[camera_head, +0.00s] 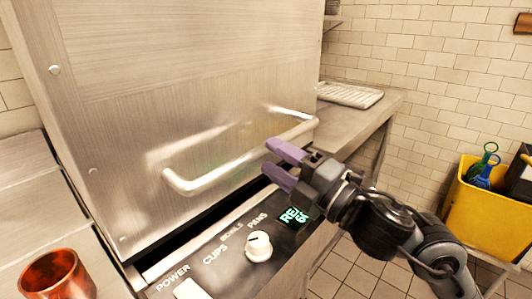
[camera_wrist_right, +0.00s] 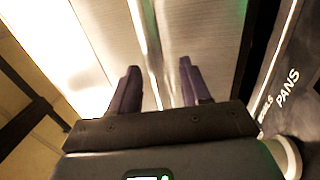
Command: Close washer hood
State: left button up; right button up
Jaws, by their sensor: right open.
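The washer hood (camera_head: 190,90) is a large brushed-steel box with a long bar handle (camera_head: 225,172) across its lower front. A dark gap shows between the hood's lower edge and the control panel (camera_head: 225,255). My right gripper (camera_head: 275,165) is open, with its purple fingers close to the right part of the handle. In the right wrist view the two fingers (camera_wrist_right: 155,90) are apart and point at the steel front, and the handle bar (camera_wrist_right: 143,40) shows between and beyond them. I cannot tell whether they touch it. My left gripper is out of view.
A copper cup (camera_head: 57,275) stands on the left counter. The panel has a white knob (camera_head: 258,246) and a lit display (camera_head: 294,215). A steel counter (camera_head: 345,122) with a white rack (camera_head: 348,95) is at the right. A yellow bucket (camera_head: 485,215) with bottles stands farther right.

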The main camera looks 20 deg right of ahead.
jog(key=v, duration=0.7)
jog(key=shift+d+f, duration=0.1)
jog(key=shift+s, duration=0.1)
